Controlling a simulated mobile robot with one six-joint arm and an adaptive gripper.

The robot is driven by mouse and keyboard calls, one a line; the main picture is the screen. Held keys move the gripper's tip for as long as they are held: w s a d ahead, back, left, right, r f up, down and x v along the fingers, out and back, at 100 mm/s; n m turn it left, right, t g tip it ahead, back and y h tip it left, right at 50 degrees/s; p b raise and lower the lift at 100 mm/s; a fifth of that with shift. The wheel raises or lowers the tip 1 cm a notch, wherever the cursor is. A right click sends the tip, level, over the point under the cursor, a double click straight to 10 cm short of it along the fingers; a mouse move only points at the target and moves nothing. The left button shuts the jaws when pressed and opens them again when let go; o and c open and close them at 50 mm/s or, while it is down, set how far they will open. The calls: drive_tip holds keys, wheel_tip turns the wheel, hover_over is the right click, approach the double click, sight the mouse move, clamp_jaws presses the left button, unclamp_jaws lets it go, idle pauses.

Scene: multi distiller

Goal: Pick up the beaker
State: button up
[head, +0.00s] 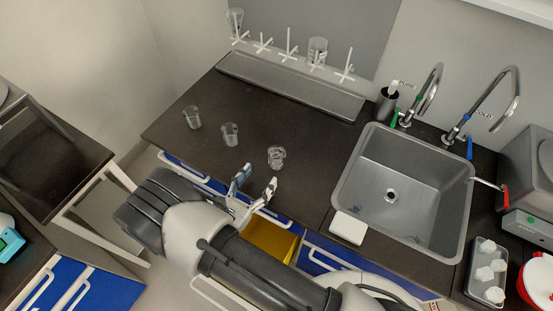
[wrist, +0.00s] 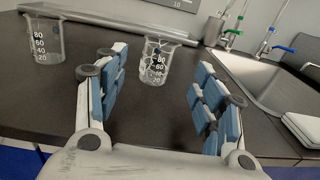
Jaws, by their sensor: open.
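Three clear glass beakers stand upright on the dark countertop. The nearest beaker (head: 276,157) is just beyond my gripper (head: 256,183) in the head view. A second beaker (head: 230,134) stands to its left, and a third beaker (head: 192,117) is farther left. In the wrist view, a beaker with printed graduations (wrist: 155,62) shows between the fingers of my gripper (wrist: 160,95), ahead of them and apart from them. Another beaker (wrist: 45,40) shows at the upper left, outside the fingers. My gripper is open and empty, with blue-padded fingers spread at the counter's front edge.
A steel sink (head: 391,195) with two taps lies to the right, with a white block (head: 348,228) at its near left corner. A drying rack (head: 288,56) with glassware stands along the back wall. A yellow open drawer (head: 268,240) is below the counter near my arm.

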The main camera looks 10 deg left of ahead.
sight(272, 161)
drive_tip(key=b+x, duration=0.2)
drive_tip(key=x, duration=0.8)
drive_tip(key=shift+w+f, duration=0.15)
drive_tip(key=shift+w, duration=0.1)
drive_tip(key=shift+c, duration=0.3)
drive_tip(key=c, duration=1.1)
